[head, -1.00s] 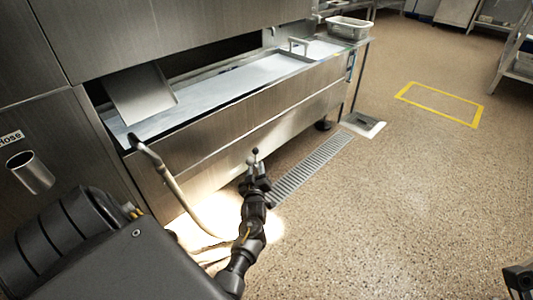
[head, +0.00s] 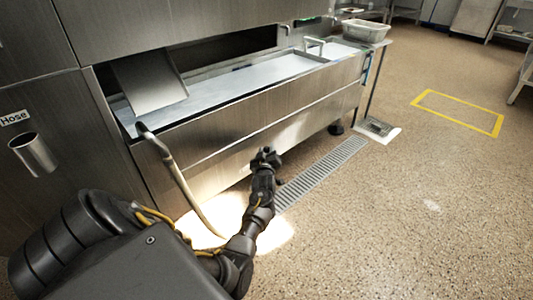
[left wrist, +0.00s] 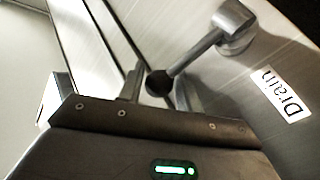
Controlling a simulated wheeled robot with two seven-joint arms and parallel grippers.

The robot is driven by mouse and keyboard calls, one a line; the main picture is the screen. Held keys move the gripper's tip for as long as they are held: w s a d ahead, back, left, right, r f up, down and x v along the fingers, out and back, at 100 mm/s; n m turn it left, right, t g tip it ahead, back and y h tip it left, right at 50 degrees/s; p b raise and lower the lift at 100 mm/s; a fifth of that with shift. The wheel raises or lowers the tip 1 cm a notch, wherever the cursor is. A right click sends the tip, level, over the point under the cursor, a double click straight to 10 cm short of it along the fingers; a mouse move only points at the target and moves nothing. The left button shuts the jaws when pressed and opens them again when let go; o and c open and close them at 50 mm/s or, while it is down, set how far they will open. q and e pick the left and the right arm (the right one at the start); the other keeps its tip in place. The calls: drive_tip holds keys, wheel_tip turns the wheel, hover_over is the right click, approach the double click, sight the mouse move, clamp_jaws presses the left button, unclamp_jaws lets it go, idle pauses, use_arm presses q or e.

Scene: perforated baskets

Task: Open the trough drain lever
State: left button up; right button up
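The trough drain lever is a grey metal rod with a black ball knob (left wrist: 158,82). Its rod runs up right to a round pivot (left wrist: 234,22) on the steel panel, beside a white "Drain" label (left wrist: 283,95). My left gripper (head: 266,155) is at the low front of the steel trough (head: 225,113). In the left wrist view its two fingers (left wrist: 160,92) stand apart on either side of the knob. I cannot tell whether they touch it. In the head view my gripper hides the lever. My right gripper is out of view.
A hose (head: 177,175) hangs over the trough's front at left. A floor grate (head: 325,172) runs beside the trough. A perforated basket (head: 365,31) sits at the trough's far end. The speckled floor at right is clear, with a yellow-outlined rectangle (head: 457,112).

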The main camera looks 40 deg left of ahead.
use_arm(q)
drive_tip(key=shift+a, duration=0.1)
clamp_jaws()
drive_tip(key=shift+w, duration=0.1)
